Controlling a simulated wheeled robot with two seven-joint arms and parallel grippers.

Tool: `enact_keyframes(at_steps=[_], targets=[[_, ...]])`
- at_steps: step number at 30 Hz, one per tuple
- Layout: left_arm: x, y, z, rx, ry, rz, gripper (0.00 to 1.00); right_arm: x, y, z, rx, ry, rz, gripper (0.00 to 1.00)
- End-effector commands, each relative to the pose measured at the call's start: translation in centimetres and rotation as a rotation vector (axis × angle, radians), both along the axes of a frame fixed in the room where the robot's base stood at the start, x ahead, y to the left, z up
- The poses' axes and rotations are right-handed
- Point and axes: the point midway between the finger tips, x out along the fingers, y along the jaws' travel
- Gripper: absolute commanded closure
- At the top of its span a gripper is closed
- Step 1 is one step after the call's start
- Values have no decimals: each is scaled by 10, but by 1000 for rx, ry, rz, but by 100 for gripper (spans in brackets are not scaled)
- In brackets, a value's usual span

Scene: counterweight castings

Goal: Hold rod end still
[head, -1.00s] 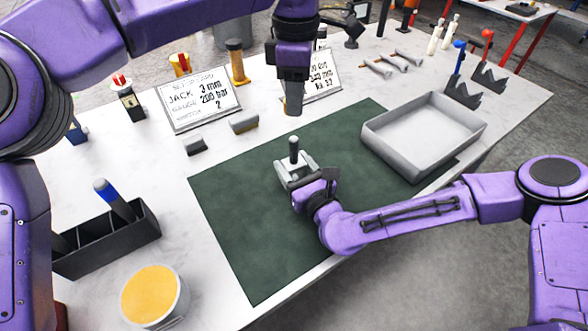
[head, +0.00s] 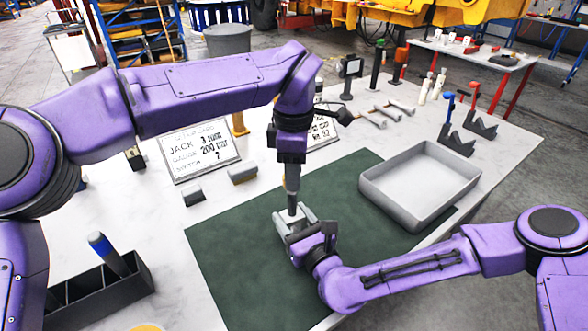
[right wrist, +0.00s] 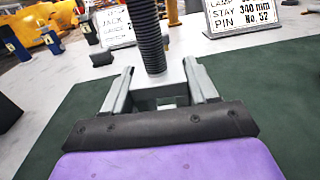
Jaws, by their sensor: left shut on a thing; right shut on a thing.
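A dark ribbed rod (right wrist: 150,38) stands upright in the right wrist view, with its foot at a small grey rod end (right wrist: 168,100). My right gripper (right wrist: 160,84) is low over the green mat, its two grey fingers on either side of the rod end and shut on it. The same gripper (head: 296,226) shows in the head view. My left gripper (head: 292,190) comes straight down from above and is shut on the upper part of the rod (head: 292,210). Its jaws hide most of the rod in the head view.
The green mat (head: 235,262) is mostly bare. A grey tray (head: 385,205) stands right of the grippers, looking empty. A black divided bin (head: 100,300) is at front left.

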Motion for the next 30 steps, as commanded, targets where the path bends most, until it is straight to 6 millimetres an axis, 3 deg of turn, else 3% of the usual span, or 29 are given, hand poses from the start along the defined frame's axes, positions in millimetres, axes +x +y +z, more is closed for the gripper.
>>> enact_keyframes(at_steps=[10, 30], targets=[[0, 0, -17, 0, 1, -1, 92, 0, -1, -2, -2, 2, -1, 97], [0, 0, -21, 0, 0, -2, 92, 0, -1, -2, -3, 3, -1, 97]])
